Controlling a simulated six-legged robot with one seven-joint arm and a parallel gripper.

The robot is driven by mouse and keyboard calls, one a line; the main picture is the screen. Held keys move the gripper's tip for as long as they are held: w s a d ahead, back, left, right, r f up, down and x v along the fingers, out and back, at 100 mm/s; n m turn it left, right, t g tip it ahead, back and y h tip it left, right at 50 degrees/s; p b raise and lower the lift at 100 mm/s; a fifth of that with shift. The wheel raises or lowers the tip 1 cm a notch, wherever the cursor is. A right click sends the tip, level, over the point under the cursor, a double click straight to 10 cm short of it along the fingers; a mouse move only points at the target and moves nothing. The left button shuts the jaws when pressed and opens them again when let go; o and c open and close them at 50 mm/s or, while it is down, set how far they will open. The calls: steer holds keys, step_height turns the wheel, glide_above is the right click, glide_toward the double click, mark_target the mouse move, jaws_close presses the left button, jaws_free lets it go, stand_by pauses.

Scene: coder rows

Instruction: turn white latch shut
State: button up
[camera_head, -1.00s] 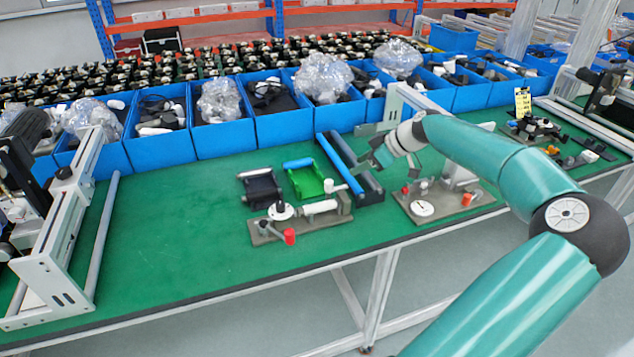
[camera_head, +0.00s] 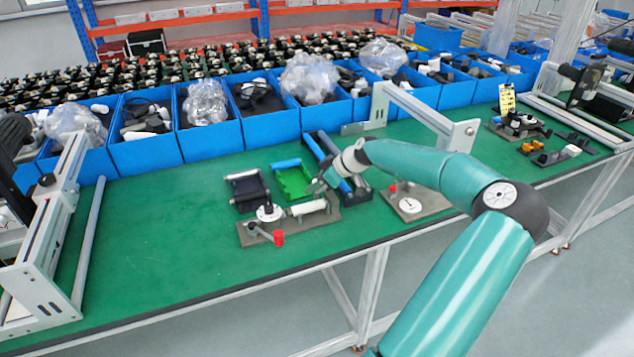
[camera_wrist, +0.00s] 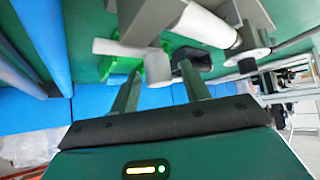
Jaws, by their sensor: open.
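A white barrel-shaped part (camera_head: 308,208), which looks like the white latch, lies on a grey-brown base plate (camera_head: 300,230) at mid-table. In the wrist view the white barrel (camera_wrist: 208,24) runs through a grey bracket (camera_wrist: 148,20), with a white peg (camera_wrist: 113,47) sticking out to the left. My gripper (camera_head: 317,186) is just behind the plate's right end. In the wrist view my gripper (camera_wrist: 158,80) has its two fingers apart with nothing clearly held between them. The peg appears close beyond the fingertips; contact cannot be told.
The plate also carries a white disc (camera_head: 270,212) and a red knob (camera_head: 278,238). A green holder (camera_head: 291,180) and a black holder (camera_head: 246,190) lie behind. A second plate (camera_head: 420,206) is at right. Blue bins (camera_head: 212,140) line the back.

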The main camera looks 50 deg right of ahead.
steer(key=c, duration=1)
steer(key=shift+m, duration=0.3)
steer(key=m+h, duration=0.4)
steer(key=shift+a, duration=0.1)
steer(key=m+g+h, duration=0.1)
steer(key=m+h, duration=0.2)
steer(key=m, duration=0.1)
steer(key=shift+w+r+m, duration=0.1)
steer(key=shift+m, duration=0.2)
steer(key=shift+m+g+h, duration=0.3)
steer(key=shift+m, duration=0.2)
steer(key=shift+m+g+h, duration=1)
steer(key=shift+m+g, duration=0.1)
steer(key=shift+m, duration=0.8)
steer(key=shift+m+g+h, duration=0.7)
steer(key=shift+m+g, duration=0.8)
steer(key=shift+m, duration=0.6)
